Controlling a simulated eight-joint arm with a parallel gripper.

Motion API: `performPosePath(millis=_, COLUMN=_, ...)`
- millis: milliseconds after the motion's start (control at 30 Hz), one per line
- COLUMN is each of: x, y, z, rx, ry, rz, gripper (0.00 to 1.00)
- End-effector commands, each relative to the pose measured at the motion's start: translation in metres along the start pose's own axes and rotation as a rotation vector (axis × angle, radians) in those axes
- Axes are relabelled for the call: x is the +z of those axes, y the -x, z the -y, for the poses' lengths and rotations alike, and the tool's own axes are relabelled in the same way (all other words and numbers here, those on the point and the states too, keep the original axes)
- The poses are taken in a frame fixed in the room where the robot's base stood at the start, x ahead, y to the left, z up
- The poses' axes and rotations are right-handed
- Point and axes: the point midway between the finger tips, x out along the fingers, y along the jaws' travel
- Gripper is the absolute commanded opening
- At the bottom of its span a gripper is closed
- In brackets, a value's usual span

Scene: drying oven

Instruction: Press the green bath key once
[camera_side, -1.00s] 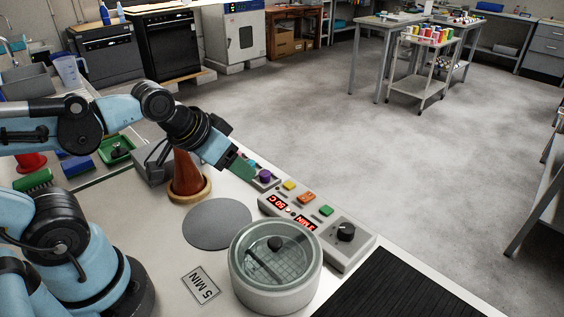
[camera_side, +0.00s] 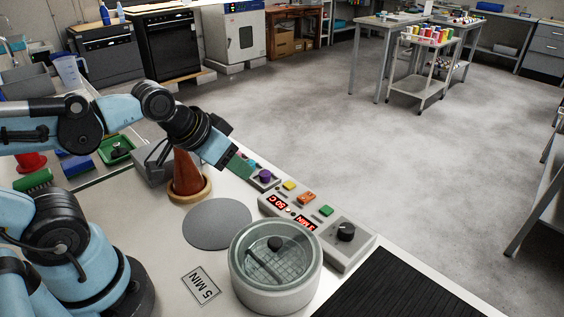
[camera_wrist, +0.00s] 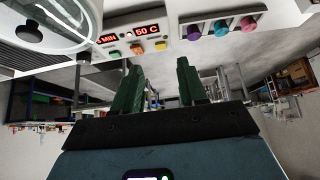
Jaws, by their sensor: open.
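The green key (camera_side: 326,210) is a small square button on a grey control box (camera_side: 333,257), between the orange key (camera_side: 306,197) and the black knob (camera_side: 345,232). The green key also shows in the wrist view (camera_wrist: 114,53), to the upper left of my fingers. My gripper (camera_side: 243,167) has dark green fingers. It hangs beyond the yellow-key end of the box, near the purple button (camera_side: 265,175), apart from the green key. In the wrist view my gripper (camera_wrist: 160,66) is open, with nothing between its fingers. The round bath (camera_side: 275,287) with a clear lid stands beside the box.
A yellow key (camera_side: 289,185) sits on the same box, above red displays reading 50 C and a MIN value. A brown cone (camera_side: 187,177) stands close below my wrist. A grey disc (camera_side: 218,223), a "5 MIN" card (camera_side: 201,285) and a black ribbed mat (camera_side: 385,292) lie on the bench.

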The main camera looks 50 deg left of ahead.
Motion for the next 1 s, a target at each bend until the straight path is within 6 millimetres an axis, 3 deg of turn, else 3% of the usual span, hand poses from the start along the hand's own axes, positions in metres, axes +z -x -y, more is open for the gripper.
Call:
performPosePath(millis=33, x=0.0, y=0.0, z=0.0, rx=0.0, ry=0.0, rz=0.0, gripper=0.34)
performPosePath(millis=267, x=0.0, y=0.0, z=0.0, rx=0.0, ry=0.0, rz=0.0, gripper=0.0)
performPosePath(millis=1000, x=0.0, y=0.0, z=0.0, rx=0.0, ry=0.0, rz=0.0, gripper=0.0)
